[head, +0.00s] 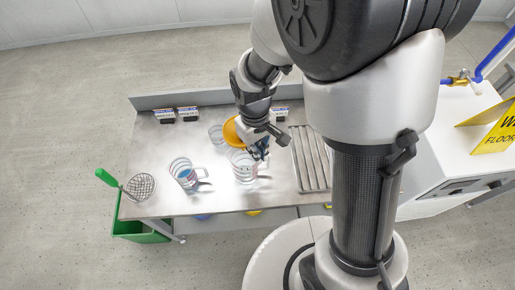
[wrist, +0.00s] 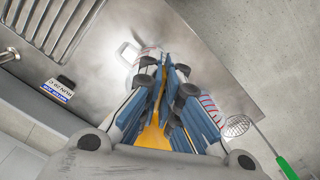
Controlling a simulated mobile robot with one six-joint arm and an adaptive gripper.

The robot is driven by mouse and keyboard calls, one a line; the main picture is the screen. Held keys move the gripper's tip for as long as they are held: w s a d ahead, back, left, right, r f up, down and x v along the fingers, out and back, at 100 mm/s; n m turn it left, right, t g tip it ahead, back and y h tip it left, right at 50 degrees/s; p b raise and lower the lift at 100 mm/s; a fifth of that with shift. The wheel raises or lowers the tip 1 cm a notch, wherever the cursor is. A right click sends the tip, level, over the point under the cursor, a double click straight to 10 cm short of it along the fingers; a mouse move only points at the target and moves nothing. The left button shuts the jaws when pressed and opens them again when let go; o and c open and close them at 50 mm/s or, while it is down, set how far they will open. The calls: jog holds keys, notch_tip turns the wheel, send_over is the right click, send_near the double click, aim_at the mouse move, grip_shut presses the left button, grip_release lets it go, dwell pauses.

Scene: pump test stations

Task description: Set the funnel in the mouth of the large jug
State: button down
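The orange funnel (head: 232,131) shows beside my gripper (head: 260,151) in the head view, partly hidden by my wrist. In the wrist view the funnel (wrist: 153,136) shows as an orange strip between the blue fingers of my gripper (wrist: 168,68), which look closed on it. The large clear jug (head: 243,170) stands on the bench just below and left of my gripper. In the wrist view its handle and rim (wrist: 127,50) show beyond the fingertips, the rest hidden. The funnel is apart from the jug's mouth, towards the back of the bench.
A wire strainer (head: 140,187) lies at the left end. A ribbed drain (head: 308,160) is on the right. Small labelled blocks (head: 187,113) line the back.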

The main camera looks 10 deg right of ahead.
notch_tip(320, 180, down, 11)
jog(key=b, duration=0.8)
jog(key=shift+f+b, duration=0.15)
jog(key=shift+b, duration=0.25)
jog(key=c, duration=1.7)
grip_release()
jog(key=o, duration=0.5)
jog(key=shift+c, duration=0.2)
notch_tip(320, 180, up, 8)
jog(key=p, duration=0.6)
jog(key=shift+p, duration=0.35)
